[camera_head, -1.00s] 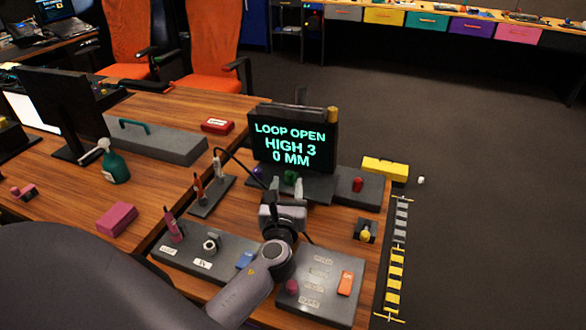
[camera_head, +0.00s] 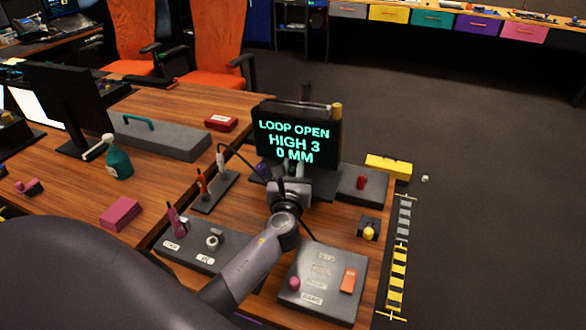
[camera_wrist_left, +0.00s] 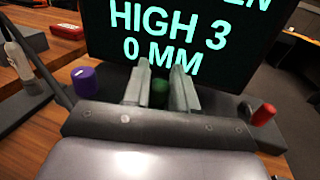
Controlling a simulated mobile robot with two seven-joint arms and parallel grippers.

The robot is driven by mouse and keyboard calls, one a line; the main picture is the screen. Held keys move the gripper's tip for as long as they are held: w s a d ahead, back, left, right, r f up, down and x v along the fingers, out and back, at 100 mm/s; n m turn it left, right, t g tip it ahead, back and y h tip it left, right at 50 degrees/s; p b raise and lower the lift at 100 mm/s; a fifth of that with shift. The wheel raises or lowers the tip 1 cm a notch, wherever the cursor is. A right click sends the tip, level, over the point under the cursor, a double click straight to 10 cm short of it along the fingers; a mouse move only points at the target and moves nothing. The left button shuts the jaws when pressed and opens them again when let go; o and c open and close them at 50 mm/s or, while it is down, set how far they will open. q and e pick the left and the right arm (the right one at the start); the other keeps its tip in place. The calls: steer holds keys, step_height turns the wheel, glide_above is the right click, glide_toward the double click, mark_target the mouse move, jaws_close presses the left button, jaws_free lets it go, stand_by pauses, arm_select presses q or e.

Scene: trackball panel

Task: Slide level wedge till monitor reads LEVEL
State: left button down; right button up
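The monitor (camera_head: 297,137) reads "LOOP OPEN", "HIGH 3", "0 MM" in green letters. Its lower lines also fill the top of the left wrist view (camera_wrist_left: 215,60). My left gripper (camera_head: 291,171) is in front of the monitor's foot, fingers pointing at it. In the left wrist view its two fingers are apart, with a green knob (camera_wrist_left: 160,93) showing between them and a gap on each side. Whether the fingers reach around the knob I cannot tell. No part is clearly marked as the level wedge. My right gripper is not in view.
A purple knob (camera_wrist_left: 85,80) and a red knob (camera_wrist_left: 263,114) flank the green one. A yellow block (camera_head: 388,167) and a striped strip (camera_head: 399,255) lie on the right. Grey panels (camera_head: 322,280) with buttons sit nearer. A black cable passes beside the gripper.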

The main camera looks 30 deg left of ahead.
mark_target(306, 161)
arm_select(q)
steer(key=shift+w+d, duration=0.2)
steer(key=shift+d, duration=0.55)
steer(key=shift+w+d, duration=0.15)
steer(key=shift+d, duration=0.6)
steer(key=c, duration=1)
jaws_free()
steer(key=shift+v, duration=3.6)
steer(key=shift+f, duration=0.1)
